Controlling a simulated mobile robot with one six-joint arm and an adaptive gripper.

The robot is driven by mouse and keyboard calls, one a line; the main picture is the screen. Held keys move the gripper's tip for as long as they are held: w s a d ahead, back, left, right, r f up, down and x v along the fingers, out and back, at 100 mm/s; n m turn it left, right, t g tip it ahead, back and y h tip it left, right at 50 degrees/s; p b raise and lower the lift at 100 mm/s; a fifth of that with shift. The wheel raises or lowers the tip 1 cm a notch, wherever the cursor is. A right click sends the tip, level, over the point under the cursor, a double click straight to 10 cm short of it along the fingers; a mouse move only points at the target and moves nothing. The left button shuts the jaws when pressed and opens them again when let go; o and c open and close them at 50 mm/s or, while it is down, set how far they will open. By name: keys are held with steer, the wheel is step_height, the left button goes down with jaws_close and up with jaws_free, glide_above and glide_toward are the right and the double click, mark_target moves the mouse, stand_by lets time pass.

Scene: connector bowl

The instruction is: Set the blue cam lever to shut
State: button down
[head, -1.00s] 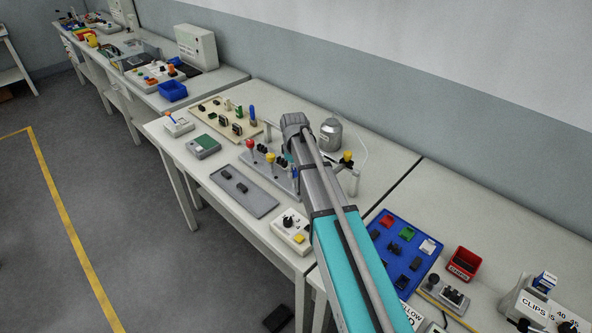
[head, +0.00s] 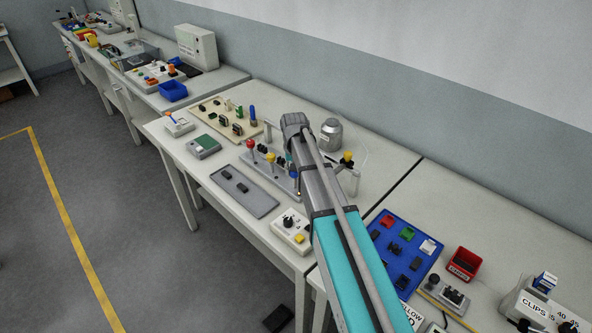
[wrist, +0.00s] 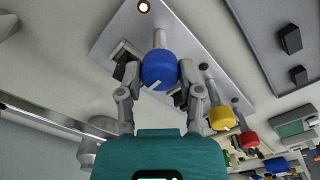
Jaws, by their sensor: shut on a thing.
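In the wrist view the blue cam lever (wrist: 159,70) has a round blue knob on a pale shaft, rising from a grey panel (wrist: 122,32). My gripper (wrist: 158,82) is shut on the knob, with a finger on either side of it. In the head view my arm hides most of the blue lever and the fingers. The yellow-knobbed lever (wrist: 222,118) and red-knobbed lever (wrist: 249,140) stand on the same panel. They also show in the head view, yellow (head: 271,158) and red (head: 250,144). A small lamp (wrist: 143,6) glows on the panel.
A grey tray (head: 262,208) with dark blocks lies in front of the panel. A white box with a black knob (head: 291,232) is at the table's front edge. A metal canister (head: 331,135) and a yellow-topped post (head: 347,158) stand behind my arm.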

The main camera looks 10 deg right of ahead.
steer(key=shift+w+m, duration=0.25)
steer(key=shift+m, duration=0.15)
steer(key=shift+c, duration=1.3)
jaws_free()
steer(key=shift+s, duration=0.1)
steer(key=shift+s+f, duration=0.1)
